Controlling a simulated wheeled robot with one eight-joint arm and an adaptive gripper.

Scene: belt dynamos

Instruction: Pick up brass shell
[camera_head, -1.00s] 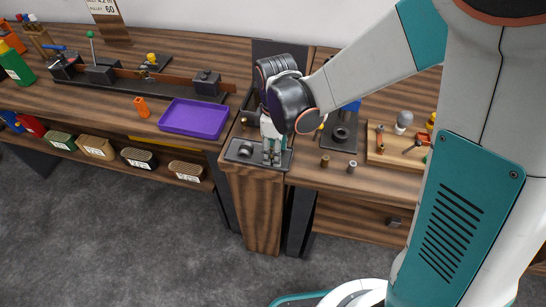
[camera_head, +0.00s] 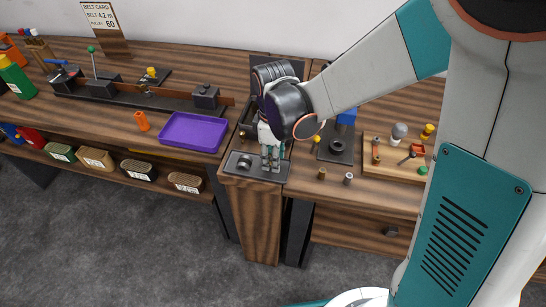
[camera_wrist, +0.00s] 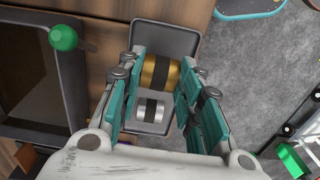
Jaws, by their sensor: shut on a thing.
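The brass shell (camera_wrist: 160,72) is a short gold cylinder with a dark band, seen in the wrist view. My gripper (camera_wrist: 161,74) is shut on it, with a teal-padded finger at each side. A silver cylinder with a dark band (camera_wrist: 151,110) shows between the fingers, nearer the palm; whether it is touched I cannot tell. In the head view my gripper (camera_head: 271,163) points down at a small dark tray (camera_head: 238,172) on the bench's front corner. The shell cannot be made out there.
A purple tray (camera_head: 193,131) and an orange piece (camera_head: 141,121) lie to the left. Two small cylinders, brown (camera_head: 322,173) and grey (camera_head: 348,179), stand to the right. A wooden board (camera_head: 394,170) with several parts lies further right.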

